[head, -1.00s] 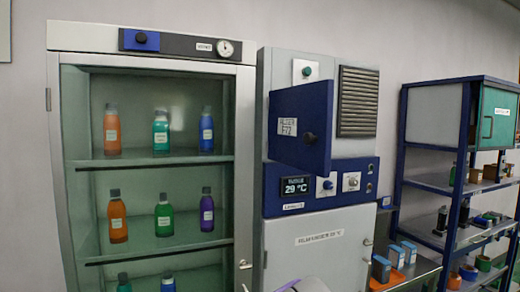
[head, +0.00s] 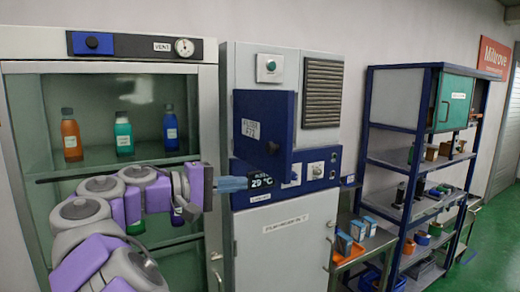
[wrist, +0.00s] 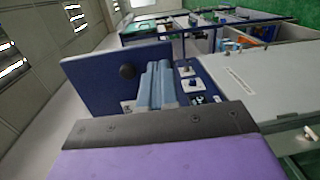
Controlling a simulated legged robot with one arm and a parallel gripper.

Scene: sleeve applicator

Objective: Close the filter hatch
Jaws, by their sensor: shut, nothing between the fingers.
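The filter hatch (head: 265,128) is a dark blue panel with a "FILTER" label and a dark round knob. It stands swung open out from the front of the grey machine, beside the vent grille. In the wrist view the hatch (wrist: 92,82) shows left of my fingers, with its black knob on the face. My gripper (head: 246,183) is shut and empty, its light blue fingers just below the hatch's lower left edge, in front of the temperature display. The fingers also show in the wrist view (wrist: 157,84). Whether they touch the hatch I cannot tell.
The vent grille (head: 322,93) is on the machine right of the hatch. A control panel (head: 325,168) with knobs lies below. A glass-front cabinet (head: 212,235) with bottles stands left, behind my arm. A blue shelf rack (head: 425,98) and a low bench with boxes are at right.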

